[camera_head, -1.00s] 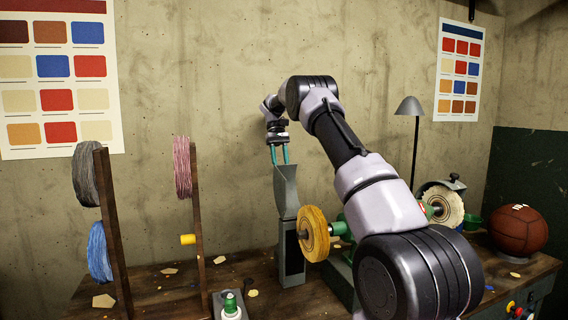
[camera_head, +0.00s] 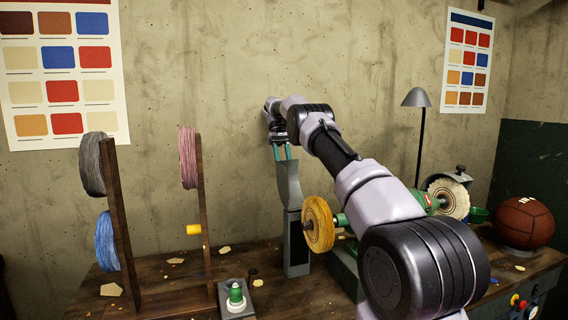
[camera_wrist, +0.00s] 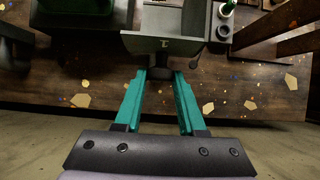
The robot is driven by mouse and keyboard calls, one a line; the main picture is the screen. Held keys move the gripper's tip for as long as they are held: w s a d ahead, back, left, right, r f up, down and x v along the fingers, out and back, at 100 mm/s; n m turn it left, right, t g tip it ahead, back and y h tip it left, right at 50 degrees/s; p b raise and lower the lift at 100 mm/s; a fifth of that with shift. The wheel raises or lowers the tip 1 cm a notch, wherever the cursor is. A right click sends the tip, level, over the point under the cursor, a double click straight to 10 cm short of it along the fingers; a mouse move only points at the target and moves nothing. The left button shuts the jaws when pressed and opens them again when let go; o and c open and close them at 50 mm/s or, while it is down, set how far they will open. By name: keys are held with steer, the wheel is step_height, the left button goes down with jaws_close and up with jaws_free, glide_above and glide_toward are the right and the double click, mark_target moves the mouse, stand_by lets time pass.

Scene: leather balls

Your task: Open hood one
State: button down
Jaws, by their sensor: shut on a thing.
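A grey metal hood (camera_head: 288,185) stands above a dark grey upright post (camera_head: 296,245) behind the yellow buffing wheel (camera_head: 319,224). In the wrist view the hood (camera_wrist: 155,45) carries a small mark that looks like "1". My gripper (camera_head: 282,153) is at the hood's top, its green fingers pointing down. In the wrist view my gripper (camera_wrist: 160,76) is shut on a small dark part at the hood's edge, which looks like its handle (camera_wrist: 160,72). The fingers partly hide this handle. I cannot tell the hood's exact tilt.
A white buffing wheel (camera_head: 451,199) on the green grinder is at right, near a lamp (camera_head: 416,98). A brown ball (camera_head: 524,222) sits farther right. Thread spools on wooden posts (camera_head: 203,225) and a green-capped bottle (camera_head: 236,298) are at left. Concrete wall (camera_head: 240,60) is behind.

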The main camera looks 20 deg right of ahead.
steer(key=shift+f, duration=0.1)
stand_by(0.3)
steer(key=c, duration=0.5)
jaws_free()
